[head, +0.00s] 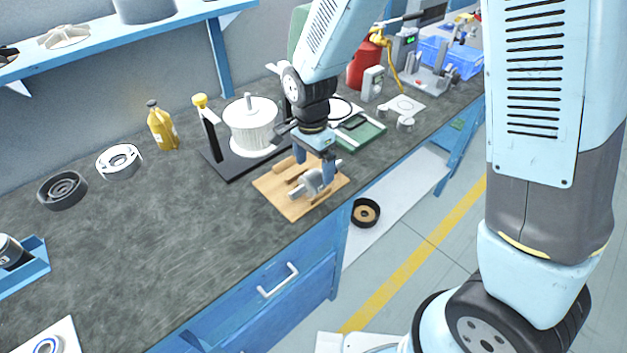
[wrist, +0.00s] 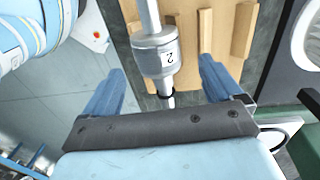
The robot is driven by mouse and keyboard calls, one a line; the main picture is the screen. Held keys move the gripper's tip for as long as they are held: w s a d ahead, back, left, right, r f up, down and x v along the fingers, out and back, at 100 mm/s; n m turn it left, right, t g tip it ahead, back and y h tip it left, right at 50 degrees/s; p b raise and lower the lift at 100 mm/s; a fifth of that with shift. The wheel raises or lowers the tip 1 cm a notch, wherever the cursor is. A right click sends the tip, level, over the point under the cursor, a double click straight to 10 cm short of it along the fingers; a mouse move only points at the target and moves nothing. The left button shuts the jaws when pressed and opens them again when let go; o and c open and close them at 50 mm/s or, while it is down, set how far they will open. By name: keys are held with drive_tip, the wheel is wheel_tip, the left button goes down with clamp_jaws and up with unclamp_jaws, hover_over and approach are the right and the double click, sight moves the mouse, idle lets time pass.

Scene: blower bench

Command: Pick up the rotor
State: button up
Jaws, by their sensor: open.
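The rotor is a grey metal cylinder on a thin shaft, lying on a wooden cradle board (head: 273,190) near the front edge of the bench. In the head view the rotor (head: 312,183) is partly covered by my gripper (head: 317,177), which reaches down over it from above. The fingers are open, with a gap visible on both sides of the rotor.
A white ribbed drum (head: 252,127) on a black stand is behind the board. A green pad (head: 364,137) lies to its right. A yellow bottle (head: 162,127), a white ring (head: 119,161) and a dark ring (head: 62,190) stand left.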

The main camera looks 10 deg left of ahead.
sight(314, 172)
drive_tip(key=shift+s+f, duration=0.2)
drive_tip(key=shift+f, duration=1.65)
drive_tip(key=shift+r, duration=0.1)
clamp_jaws()
drive_tip(key=shift+w, duration=0.1)
